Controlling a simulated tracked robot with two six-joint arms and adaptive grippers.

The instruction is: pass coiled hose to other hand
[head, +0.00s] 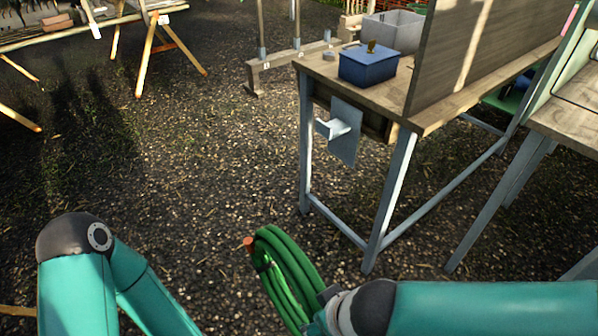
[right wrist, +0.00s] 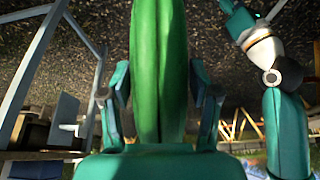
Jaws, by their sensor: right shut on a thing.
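The coiled hose (head: 290,272) is green with an orange end, in the lower middle of the head view, hanging above the gravel. My right gripper (head: 325,312) is at its lower right side. In the right wrist view the hose (right wrist: 158,60) runs between the two fingers of my right gripper (right wrist: 162,95), which is shut on it. My left arm stands at the lower left of the head view, its hand outside the frame. In the right wrist view a teal end of that arm, perhaps my left gripper (right wrist: 238,18), is cut by the top edge; its fingers are unclear.
A workbench (head: 440,118) with grey legs stands to the right, with a blue box (head: 368,66) and a grey crate (head: 394,32) on it. Another table (head: 566,125) is at the right edge. A wooden trestle table (head: 60,38) is at the far left. Gravel between is clear.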

